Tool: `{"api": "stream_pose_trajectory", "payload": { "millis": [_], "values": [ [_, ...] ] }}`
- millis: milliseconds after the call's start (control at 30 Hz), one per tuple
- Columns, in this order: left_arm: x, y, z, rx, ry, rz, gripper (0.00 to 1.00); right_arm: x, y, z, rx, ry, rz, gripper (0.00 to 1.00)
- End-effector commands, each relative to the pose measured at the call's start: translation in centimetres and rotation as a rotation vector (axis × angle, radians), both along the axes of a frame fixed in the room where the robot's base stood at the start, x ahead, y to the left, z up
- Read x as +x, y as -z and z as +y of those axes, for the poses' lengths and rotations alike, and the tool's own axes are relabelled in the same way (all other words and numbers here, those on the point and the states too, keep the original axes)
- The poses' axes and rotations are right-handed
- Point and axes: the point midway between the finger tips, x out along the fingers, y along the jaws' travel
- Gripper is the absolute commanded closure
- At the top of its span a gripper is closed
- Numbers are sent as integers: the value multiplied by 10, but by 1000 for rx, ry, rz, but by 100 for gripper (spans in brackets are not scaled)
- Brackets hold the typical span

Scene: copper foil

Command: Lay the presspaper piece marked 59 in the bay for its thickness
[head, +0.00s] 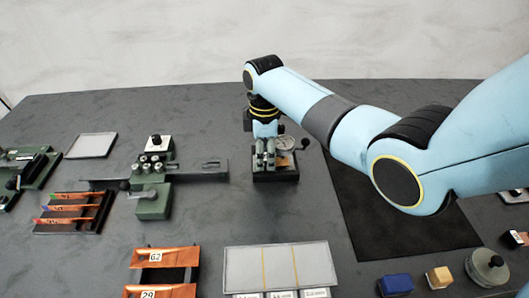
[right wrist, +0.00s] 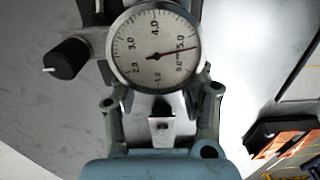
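My right gripper (head: 264,158) points down at a dial gauge (head: 284,143) on a dark base. In the right wrist view the gripper's fingers (right wrist: 160,125) stand apart, with a pale metal part of the gauge showing between them. The gauge's round dial (right wrist: 155,48) faces the camera, its needle pointing right. I cannot make out a piece marked 59; the gauge's working gap is partly hidden by the gripper. A grey tray (head: 243,270) with yellow dividing lines and labels at its front lies at the front centre. My left gripper is not in view.
A rack with copper-coloured pieces marked 62 (head: 155,257) and 29 (head: 148,294) stands front left. A green clamp device (head: 150,195) and a rack of coloured-tipped strips (head: 70,212) lie left. Blue (head: 397,284) and tan (head: 439,277) blocks sit front right, near a black mat (head: 380,225).

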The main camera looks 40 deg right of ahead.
Motion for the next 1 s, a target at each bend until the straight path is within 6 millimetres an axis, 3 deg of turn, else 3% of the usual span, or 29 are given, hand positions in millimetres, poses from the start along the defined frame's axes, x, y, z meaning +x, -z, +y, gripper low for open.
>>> {"api": "stream_pose_trajectory", "payload": {
  "millis": [33, 267, 300, 500, 1000],
  "values": [
    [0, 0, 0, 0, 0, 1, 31, 0, 0, 0, 0, 0, 0, 66],
    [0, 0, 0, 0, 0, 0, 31, 0, 0, 0, 0, 0, 0, 96],
    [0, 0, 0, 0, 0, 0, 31, 0, 0, 0, 0, 0, 0, 70],
    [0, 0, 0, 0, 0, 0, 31, 0, 0, 0, 0, 0, 0, 94],
    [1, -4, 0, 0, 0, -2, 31, 0, -2, 0, 0, 0, 0, 94]
  ]
}}
